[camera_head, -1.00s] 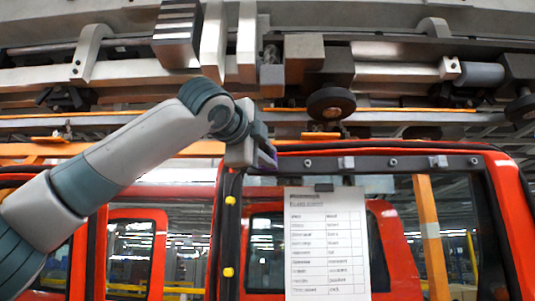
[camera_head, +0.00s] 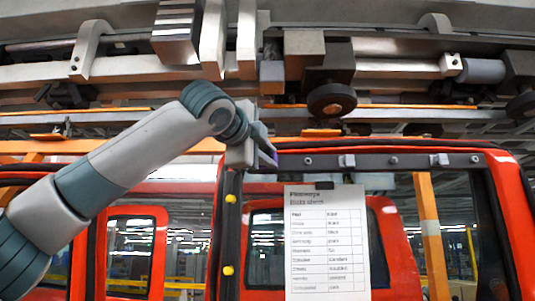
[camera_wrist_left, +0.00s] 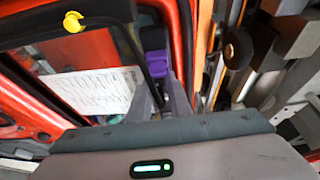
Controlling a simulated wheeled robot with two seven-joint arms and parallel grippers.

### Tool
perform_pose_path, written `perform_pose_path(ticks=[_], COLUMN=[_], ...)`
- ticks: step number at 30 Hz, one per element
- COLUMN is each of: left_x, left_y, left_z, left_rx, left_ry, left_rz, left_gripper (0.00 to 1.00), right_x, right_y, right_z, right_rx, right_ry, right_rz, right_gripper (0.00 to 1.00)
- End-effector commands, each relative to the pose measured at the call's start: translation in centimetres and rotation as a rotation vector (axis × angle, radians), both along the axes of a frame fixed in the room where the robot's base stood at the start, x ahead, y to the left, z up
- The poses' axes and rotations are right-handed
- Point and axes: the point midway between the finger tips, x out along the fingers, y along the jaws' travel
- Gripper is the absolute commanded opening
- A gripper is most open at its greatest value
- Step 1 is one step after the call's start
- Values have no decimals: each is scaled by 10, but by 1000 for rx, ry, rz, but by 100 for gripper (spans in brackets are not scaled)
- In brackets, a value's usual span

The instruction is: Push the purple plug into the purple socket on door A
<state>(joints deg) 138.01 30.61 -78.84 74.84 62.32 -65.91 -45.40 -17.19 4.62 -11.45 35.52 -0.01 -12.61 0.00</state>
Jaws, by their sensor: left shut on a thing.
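The red-framed door (camera_head: 509,215) with a dark upper rail stands in front of me. My left gripper (camera_head: 268,157) is at the upper left corner of its window opening. It is shut on the purple plug (camera_head: 274,158), of which only a sliver shows in the head view. In the left wrist view, the plug (camera_wrist_left: 155,62) sits at the tips of my left gripper (camera_wrist_left: 160,95), close to the dark rail. A small fitting with a pale purple tint (camera_head: 439,160) is on the right part of the rail, likely the purple socket. My right gripper is not in view.
A printed sheet (camera_head: 327,240) hangs from the rail. Yellow plugs (camera_head: 230,198) line the left door post. Metal conveyor beams and a black roller (camera_head: 331,100) are just above the rail. Another red door frame (camera_head: 130,255) is behind on the left.

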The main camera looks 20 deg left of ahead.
Motion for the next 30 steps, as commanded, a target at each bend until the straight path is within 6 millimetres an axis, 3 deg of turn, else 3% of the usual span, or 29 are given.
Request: perform_pose_path(ticks=[8, 9, 11, 23, 30], left_x=[0, 0, 0, -2, -22], left_y=[0, 0, 0, 0, 2], left_z=[1, 1, 1, -1, -3], left_rx=[0, 0, 0, 0, -1], left_ry=[-2, -2, -2, 0, -2], left_rz=[1, 1, 1, 0, 0], left_gripper=[0, 25, 39, 40, 40], right_x=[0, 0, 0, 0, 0], right_y=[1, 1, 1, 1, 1], right_z=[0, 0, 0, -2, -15], right_rx=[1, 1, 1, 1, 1], right_ry=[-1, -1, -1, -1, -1], right_rz=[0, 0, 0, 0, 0], right_gripper=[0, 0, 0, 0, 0])
